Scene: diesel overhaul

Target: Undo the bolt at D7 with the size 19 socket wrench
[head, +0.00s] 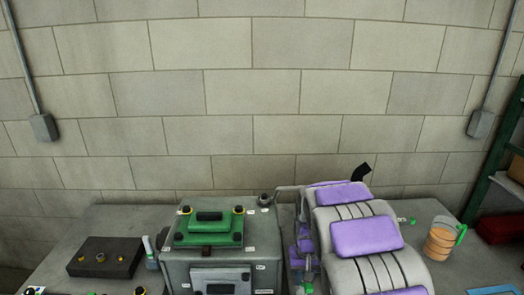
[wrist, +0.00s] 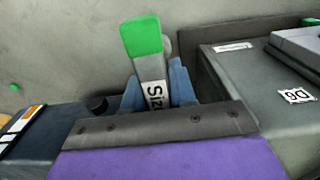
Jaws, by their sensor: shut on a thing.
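In the wrist view, my gripper (wrist: 155,78) has blue fingers shut on a grey wrench (wrist: 153,70). The wrench has a bright green end and a label starting "Siz"; the size number is hidden. In the head view, a grey engine block (head: 205,262) with a green top part (head: 209,228) stands on the bench, with small white labels around it. The labels are too small to read there, so I cannot pick out the D7 bolt. In the wrist view, a label (wrist: 297,95) that looks like D6 lies on a grey surface at the right, apart from the wrench.
A dark block (head: 103,258) with yellow-ringed fittings stands at the bench's left. A clear container (head: 440,240) with orange content stands at the right. A green shelf (head: 505,140) is at the far right. The bench (head: 120,220) is clear behind the dark block.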

